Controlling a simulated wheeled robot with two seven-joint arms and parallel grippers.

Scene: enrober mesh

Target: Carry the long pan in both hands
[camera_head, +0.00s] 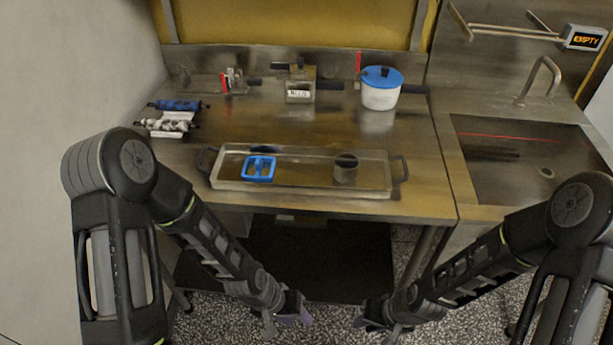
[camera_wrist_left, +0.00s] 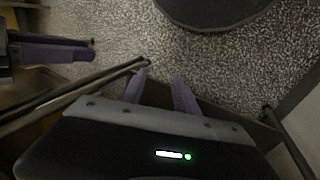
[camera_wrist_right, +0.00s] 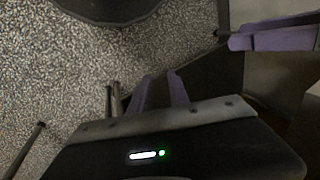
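The long pan (camera_head: 300,190) is a shallow metal tray lying flat near the front edge of the steel table. It has a dark handle at each end, the left handle (camera_head: 206,160) and the right handle (camera_head: 401,167). A blue frame-like item (camera_head: 258,169) and a dark-rimmed cup (camera_head: 345,170) are in it. My left gripper (camera_head: 288,318) and my right gripper (camera_head: 374,322) are low in front of the table, apart from the pan. Both are open and empty; gaps show between the fingers in the left wrist view (camera_wrist_left: 158,92) and right wrist view (camera_wrist_right: 159,92).
A white pot with a blue lid (camera_head: 381,88) stands at the back right. Metal devices (camera_head: 298,85) stand at the back, and blue and patterned rolls (camera_head: 175,112) lie at the left. A sink (camera_head: 530,165) is on the right. Bare table lies behind the pan.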

